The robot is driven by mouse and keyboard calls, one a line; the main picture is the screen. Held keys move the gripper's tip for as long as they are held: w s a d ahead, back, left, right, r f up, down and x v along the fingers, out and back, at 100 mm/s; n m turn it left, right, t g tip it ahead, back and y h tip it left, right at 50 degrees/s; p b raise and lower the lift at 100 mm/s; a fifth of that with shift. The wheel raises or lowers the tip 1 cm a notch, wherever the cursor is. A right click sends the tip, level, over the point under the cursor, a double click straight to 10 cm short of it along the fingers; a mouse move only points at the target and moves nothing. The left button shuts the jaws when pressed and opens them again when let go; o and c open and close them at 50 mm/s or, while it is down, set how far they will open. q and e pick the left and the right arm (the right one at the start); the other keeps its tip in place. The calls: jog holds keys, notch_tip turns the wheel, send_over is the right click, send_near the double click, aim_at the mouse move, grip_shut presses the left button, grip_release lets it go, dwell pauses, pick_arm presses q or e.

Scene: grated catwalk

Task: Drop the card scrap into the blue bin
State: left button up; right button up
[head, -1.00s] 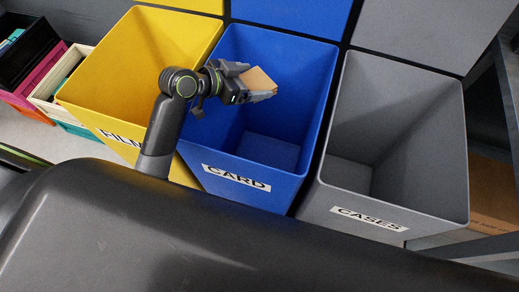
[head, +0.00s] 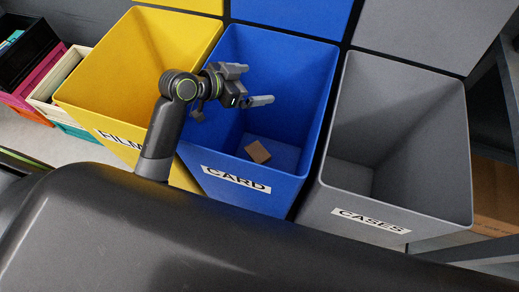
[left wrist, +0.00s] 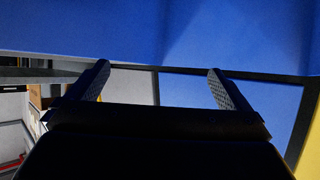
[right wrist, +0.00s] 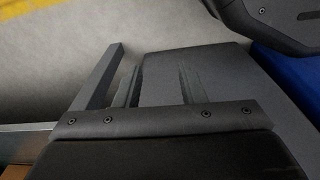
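The brown card scrap (head: 257,151) lies low inside the blue bin (head: 300,122), which is labelled CARD, near its front wall. My left gripper (head: 259,86) is over the mouth of the blue bin, above the scrap and apart from it. Its fingers are spread and empty. In the left wrist view my left gripper (left wrist: 160,84) shows a wide gap between the fingers, with blue bin surfaces beyond. My right gripper (right wrist: 158,85) shows only in the right wrist view. Its fingers are some way apart with nothing seen between them.
A yellow bin (head: 150,55) labelled FILM stands left of the blue bin. A grey bin (head: 420,150) labelled CASES stands to its right. Stacked crates (head: 40,85) are at the far left. A dark metal frame (head: 508,90) is at the right edge.

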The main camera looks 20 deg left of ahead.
pick_arm(q)
jog(key=p+v, duration=0.3)
jog(key=v, duration=1.4)
jog(key=shift+a, duration=0.15)
pick_arm(e)
jog(key=s+d+f, duration=0.2)
jog(key=s+f, duration=0.2)
jog(key=f, duration=0.1)
jog(key=shift+s+f, duration=0.2)
jog(key=shift+f, duration=0.05)
pick_arm(q)
jog(key=shift+s, duration=0.15)
